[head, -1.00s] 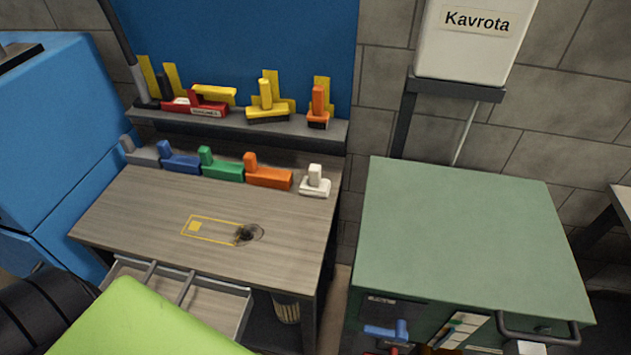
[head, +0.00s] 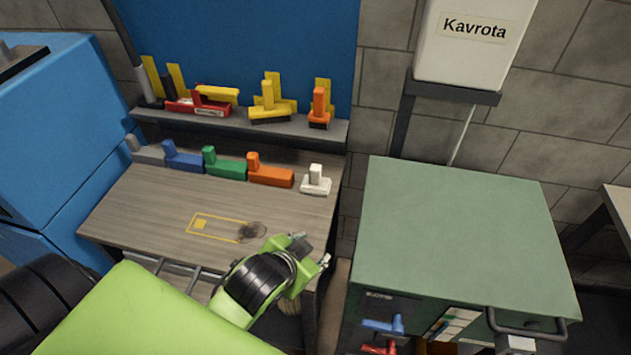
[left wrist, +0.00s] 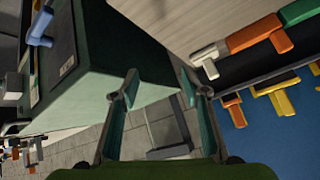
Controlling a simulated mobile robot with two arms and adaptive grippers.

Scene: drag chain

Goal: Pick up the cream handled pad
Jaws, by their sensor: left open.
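The cream handled pad (head: 316,186) stands at the right end of a row of handled pads on the wooden bench, its short handle upright. It also shows in the left wrist view (left wrist: 206,55), beyond the right-hand finger. My left gripper (head: 311,250) is open and empty, in front of the pad and nearer the bench's right front edge, apart from it. Its two spread fingers show in the left wrist view (left wrist: 160,88). My right gripper is not in view.
Orange (head: 270,175), green (head: 226,169), blue (head: 184,162) and grey (head: 149,154) pads line up left of the cream one. A shelf (head: 228,119) with more tools runs behind. A green cabinet (head: 455,235) stands right, across a gap. The bench (head: 140,210) front is mostly clear.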

